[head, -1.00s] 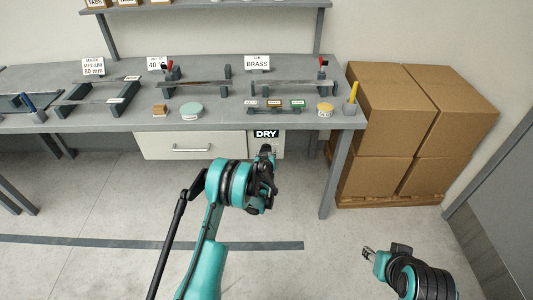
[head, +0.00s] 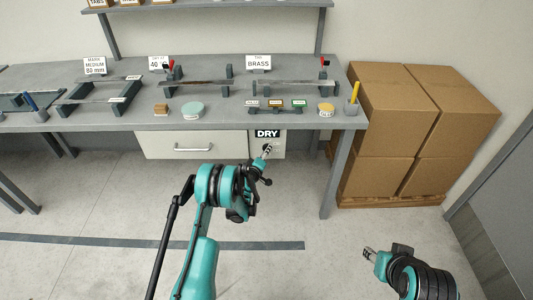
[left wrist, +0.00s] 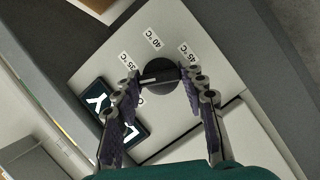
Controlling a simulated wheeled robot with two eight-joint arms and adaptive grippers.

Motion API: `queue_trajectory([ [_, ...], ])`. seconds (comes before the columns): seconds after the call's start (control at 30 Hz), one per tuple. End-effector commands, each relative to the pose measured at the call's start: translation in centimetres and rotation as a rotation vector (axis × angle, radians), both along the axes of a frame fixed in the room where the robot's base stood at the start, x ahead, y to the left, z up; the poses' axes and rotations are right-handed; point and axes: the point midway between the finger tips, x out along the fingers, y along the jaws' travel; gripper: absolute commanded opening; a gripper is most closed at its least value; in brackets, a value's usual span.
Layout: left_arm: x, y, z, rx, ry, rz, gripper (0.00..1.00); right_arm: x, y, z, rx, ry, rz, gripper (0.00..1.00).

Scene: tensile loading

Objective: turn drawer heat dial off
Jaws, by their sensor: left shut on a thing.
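The heat dial (left wrist: 160,80) is a round black knob on a pale panel in the left wrist view. Labels for 35 °C, 40 °C and 45 °C lie around it, and another label beside the left finger is partly hidden. The dial's light pointer mark faces left in that view. My left gripper (left wrist: 161,76) has a finger on each side of the dial and is shut on it. In the head view my left gripper (head: 266,153) is at the panel under the black DRY sign (head: 267,133) and mostly covers the dial. My right gripper (head: 369,253) is low at the right, away from the bench.
The drawer front (head: 192,146) with its handle is left of the panel. The bench top (head: 222,118) above holds fixtures, jars and signs. Cardboard boxes (head: 390,110) stand right of the bench. The floor before it is clear.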

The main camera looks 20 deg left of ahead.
Motion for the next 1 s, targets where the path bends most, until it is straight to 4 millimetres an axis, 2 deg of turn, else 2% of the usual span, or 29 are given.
queue_trajectory([
  [0.2, -0.04, 0.12, -0.23, -0.188, -0.053, 0.0, 0.12, 0.0, 0.0, -0.01, 0.0, 0.0, 0.0, 0.4],
  [0.5, -0.03, 0.09, -0.32, -0.383, -0.109, -0.001, 0.12, 0.0, 0.0, -0.01, 0.0, 0.0, 0.0, 0.4],
  [1.0, -0.04, 0.02, -0.33, -0.491, -0.139, -0.002, 0.12, 0.0, 0.0, -0.01, 0.0, 0.0, 0.0, 0.4],
])
